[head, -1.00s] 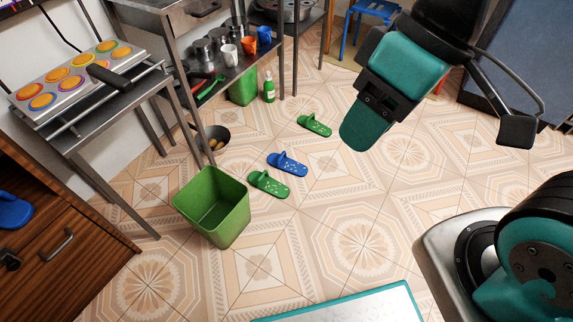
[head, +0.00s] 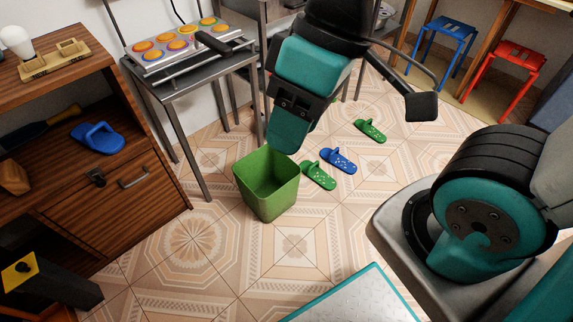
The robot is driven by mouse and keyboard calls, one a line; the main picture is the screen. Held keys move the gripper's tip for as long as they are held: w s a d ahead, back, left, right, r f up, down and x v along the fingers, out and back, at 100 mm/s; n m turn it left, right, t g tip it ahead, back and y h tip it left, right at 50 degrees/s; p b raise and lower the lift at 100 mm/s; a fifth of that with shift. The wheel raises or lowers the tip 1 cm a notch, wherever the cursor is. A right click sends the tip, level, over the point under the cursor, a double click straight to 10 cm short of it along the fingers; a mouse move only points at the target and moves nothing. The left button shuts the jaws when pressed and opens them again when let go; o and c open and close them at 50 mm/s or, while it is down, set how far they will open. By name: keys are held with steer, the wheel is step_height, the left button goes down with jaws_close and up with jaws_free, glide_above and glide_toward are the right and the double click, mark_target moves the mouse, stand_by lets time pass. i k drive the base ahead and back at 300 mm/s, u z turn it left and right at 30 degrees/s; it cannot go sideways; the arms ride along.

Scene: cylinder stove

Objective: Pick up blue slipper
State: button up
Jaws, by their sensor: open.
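One blue slipper (head: 97,137) lies on the open shelf of the wooden cabinet at the left. A second blue slipper (head: 338,160) lies on the tiled floor between two green slippers, one nearer (head: 318,176) and one farther (head: 369,131). My gripper (head: 352,122) hangs in the upper middle of the view, open, with nothing seen between its jaws. In the picture it is above the floor slippers and well to the right of the shelf slipper. It appears apart from both blue slippers.
A green bin (head: 267,186) stands on the floor left of the slippers. The wooden cabinet (head: 150,207) also holds a dark-bladed tool (head: 38,128). A metal table (head: 190,85) carries a tray of colourful round items (head: 178,45). Blue (head: 443,42) and red (head: 505,70) stools stand at the back right.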

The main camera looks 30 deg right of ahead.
mark_target(331, 156)
steer(key=u, duration=2.15)
steer(key=k, duration=2.05)
steer(key=z, duration=1.8)
steer(key=i, duration=1.7)
steer(key=u, duration=0.05)
